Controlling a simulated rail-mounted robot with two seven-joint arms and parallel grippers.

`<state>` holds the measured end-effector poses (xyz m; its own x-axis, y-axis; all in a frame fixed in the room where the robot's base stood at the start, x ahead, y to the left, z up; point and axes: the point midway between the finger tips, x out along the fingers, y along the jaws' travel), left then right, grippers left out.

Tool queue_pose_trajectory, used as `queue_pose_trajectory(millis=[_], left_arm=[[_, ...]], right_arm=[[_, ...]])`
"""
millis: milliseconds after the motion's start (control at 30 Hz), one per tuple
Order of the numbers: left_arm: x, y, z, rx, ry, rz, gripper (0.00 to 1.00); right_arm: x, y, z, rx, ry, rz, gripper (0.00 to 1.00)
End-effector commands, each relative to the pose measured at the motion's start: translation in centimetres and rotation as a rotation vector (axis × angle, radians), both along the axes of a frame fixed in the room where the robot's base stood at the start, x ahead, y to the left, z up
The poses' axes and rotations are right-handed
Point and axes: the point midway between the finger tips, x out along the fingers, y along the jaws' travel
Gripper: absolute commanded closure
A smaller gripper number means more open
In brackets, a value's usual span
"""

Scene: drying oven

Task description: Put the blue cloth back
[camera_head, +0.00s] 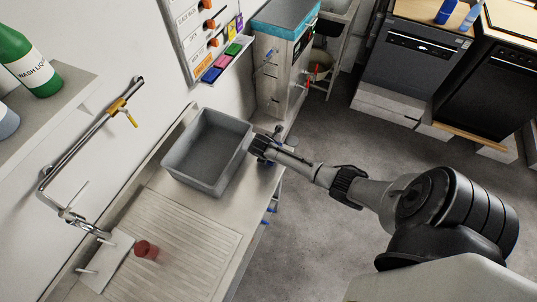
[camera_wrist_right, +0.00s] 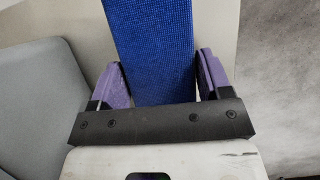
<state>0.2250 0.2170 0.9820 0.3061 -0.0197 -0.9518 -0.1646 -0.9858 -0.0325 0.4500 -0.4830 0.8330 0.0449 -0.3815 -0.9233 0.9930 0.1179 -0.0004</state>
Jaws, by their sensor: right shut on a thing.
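The blue cloth (camera_wrist_right: 150,45) fills the middle of the right wrist view as a flat, textured blue strip. My right gripper (camera_wrist_right: 160,78) has a purple-padded finger on each side of it and is shut on it. In the head view my right gripper (camera_head: 260,146) is at the right rim of the grey basin, above the counter edge. The cloth is mostly hidden there behind the gripper. My left gripper is not in view.
A grey basin (camera_head: 184,150) stands on the counter beside a ribbed drainboard (camera_head: 180,240) with a red cup (camera_head: 146,249). A wall board (camera_head: 186,35) has coloured items along its ledge (camera_head: 225,62). A tall metal unit (camera_head: 278,75) stands behind. Open floor (camera_head: 310,240) lies right.

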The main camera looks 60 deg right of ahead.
Motion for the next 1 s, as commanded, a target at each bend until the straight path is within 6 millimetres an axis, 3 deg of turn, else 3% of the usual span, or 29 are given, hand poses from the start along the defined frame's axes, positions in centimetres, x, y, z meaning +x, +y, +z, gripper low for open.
queue_pose_trajectory(millis=[200,233,500,767,1000], left_arm=[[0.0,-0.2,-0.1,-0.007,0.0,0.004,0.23],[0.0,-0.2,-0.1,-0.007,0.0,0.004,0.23],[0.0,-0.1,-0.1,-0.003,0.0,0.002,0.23],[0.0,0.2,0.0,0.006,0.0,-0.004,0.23],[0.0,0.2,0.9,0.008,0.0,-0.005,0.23]], right_arm=[[0.0,0.0,-0.3,0.0,0.0,0.0,0.54],[0.0,0.0,-0.3,0.0,0.0,0.0,0.28],[0.0,0.0,-0.3,0.0,0.0,0.0,0.03],[0.0,0.0,-0.1,0.0,0.0,0.0,0.03],[-0.1,1.1,2.8,0.0,-0.001,0.003,0.03]])
